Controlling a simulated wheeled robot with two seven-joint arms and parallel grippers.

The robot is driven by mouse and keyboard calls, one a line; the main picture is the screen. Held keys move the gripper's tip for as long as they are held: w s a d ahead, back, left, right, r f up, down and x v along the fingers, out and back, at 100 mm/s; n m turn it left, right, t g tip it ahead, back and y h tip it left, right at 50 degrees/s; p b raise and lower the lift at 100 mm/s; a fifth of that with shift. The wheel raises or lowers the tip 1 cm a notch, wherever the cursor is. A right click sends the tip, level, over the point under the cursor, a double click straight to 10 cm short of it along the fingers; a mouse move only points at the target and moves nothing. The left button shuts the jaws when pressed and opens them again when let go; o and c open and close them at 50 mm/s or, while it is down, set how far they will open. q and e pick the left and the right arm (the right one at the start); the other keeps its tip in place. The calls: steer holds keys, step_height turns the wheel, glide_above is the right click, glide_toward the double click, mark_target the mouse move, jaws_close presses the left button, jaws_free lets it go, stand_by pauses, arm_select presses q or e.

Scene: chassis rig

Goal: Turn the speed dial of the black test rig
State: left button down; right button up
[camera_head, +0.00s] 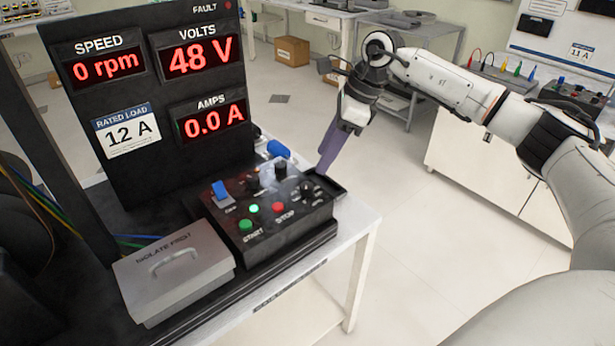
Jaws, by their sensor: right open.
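The black test rig has a low control box (270,226) on the white bench. The box carries several dark knobs, and their small labels are too blurred for me to tell which is the speed dial. One round knob (307,189) sits at the right end, nearest my gripper. The speed display (105,68) reads 0 rpm. My right gripper (327,167) is open, its purple fingers pointing down just behind and right of the box. It appears empty and apart from the knobs. My left gripper is not in view.
A blue switch (221,192), a green START button (245,224) and a red STOP button (278,208) sit on the box. A grey lidded box (172,272) marked ISOLATE FIRST stands at its left. The upright display panel (160,105) rises behind. The floor to the right is clear.

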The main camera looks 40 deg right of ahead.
mark_target(307, 185)
steer(key=p+x, duration=0.1)
steer(key=x, duration=0.8)
steer(key=shift+a, duration=0.1)
steer(key=c, duration=1)
steer(key=shift+c, duration=0.2)
